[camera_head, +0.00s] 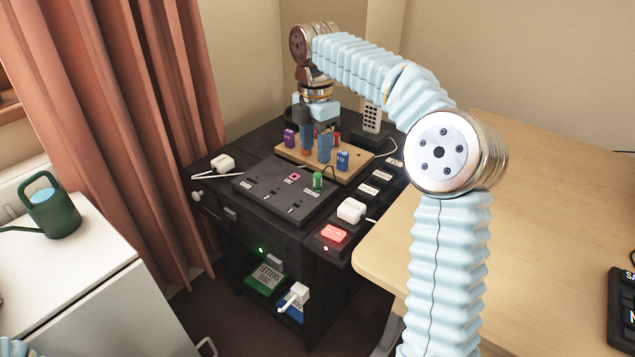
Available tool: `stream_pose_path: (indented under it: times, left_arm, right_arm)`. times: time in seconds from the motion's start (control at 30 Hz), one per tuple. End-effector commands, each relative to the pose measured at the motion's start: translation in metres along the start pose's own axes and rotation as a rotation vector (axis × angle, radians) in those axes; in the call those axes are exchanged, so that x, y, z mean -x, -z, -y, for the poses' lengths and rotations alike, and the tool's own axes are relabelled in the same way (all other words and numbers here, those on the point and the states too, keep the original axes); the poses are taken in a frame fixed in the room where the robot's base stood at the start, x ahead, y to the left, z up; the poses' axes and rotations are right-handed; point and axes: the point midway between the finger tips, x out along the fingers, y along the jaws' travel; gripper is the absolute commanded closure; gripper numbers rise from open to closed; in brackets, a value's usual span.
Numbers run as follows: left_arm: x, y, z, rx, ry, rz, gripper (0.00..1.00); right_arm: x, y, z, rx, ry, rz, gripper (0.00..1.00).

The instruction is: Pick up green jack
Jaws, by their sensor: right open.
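The green jack (318,181) is a small green cylinder standing upright on the front right part of the black panel (265,203), with a thin dark cord at its top. My right gripper (318,160) points down over the wooden board (355,173), behind the green jack and apart from it in the picture. Its two blue fingers are open, and I see nothing held. A purple jack (290,139) and a blue jack (343,160) stand on the board, with a red one (337,138) partly hidden behind the gripper. My left gripper is out of view.
A white plug-like block (351,210) and a red block (333,234) sit along the desk's right side. Another white block (222,163) lies at left. A wooden table (540,200) is at right. A green watering can (53,210) stands on the white cabinet at left.

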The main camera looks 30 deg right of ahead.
Motion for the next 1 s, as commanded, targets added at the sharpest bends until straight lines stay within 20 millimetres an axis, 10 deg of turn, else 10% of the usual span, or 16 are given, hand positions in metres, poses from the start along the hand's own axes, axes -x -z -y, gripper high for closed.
stream_pose_path:
  times: [0.53, 0.83, 1.0]
  left_arm:
    - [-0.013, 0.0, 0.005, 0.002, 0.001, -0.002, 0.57]
    - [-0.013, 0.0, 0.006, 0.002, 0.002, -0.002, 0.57]
    - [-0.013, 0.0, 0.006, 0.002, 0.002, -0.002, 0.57]
  right_arm:
    - [-0.072, -0.002, 0.004, -0.001, 0.0, -0.001, 0.49]
    - [-0.079, -0.002, 0.003, -0.001, -0.002, -0.001, 0.49]
    - [-0.079, -0.002, 0.003, -0.001, -0.001, -0.001, 0.73]
